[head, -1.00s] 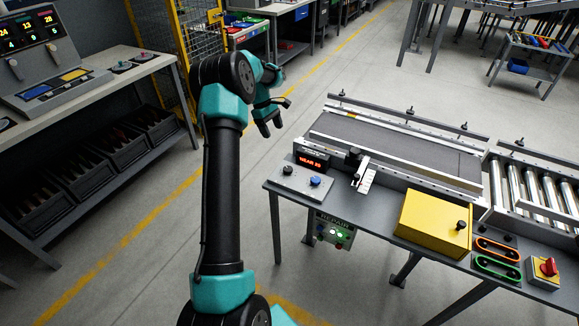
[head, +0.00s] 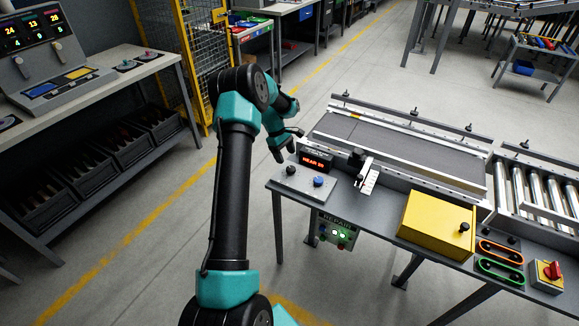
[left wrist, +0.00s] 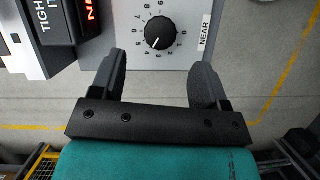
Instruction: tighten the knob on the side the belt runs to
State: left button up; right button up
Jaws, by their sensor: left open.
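The left wrist view shows a black knob (left wrist: 160,33) with a white pointer line on a numbered dial, beside a label reading NEAR. The dark belt (head: 400,150) lies behind the plate. A small display (head: 316,162) shows red text that seems to start with NEAR. My left gripper (head: 284,151) is open and empty, close to the black knob; its fingertips (left wrist: 160,70) are short of the knob, one to each side. My right gripper is out of view.
A black-and-white lever or gauge (head: 364,173) stands right of the display. Rollers (head: 540,190) adjoin the belt. Floor left of the table is clear.

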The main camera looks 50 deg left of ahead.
aim_at(290, 168)
pick_arm(q)
jog(key=x, duration=0.6)
jog(key=c, duration=0.9)
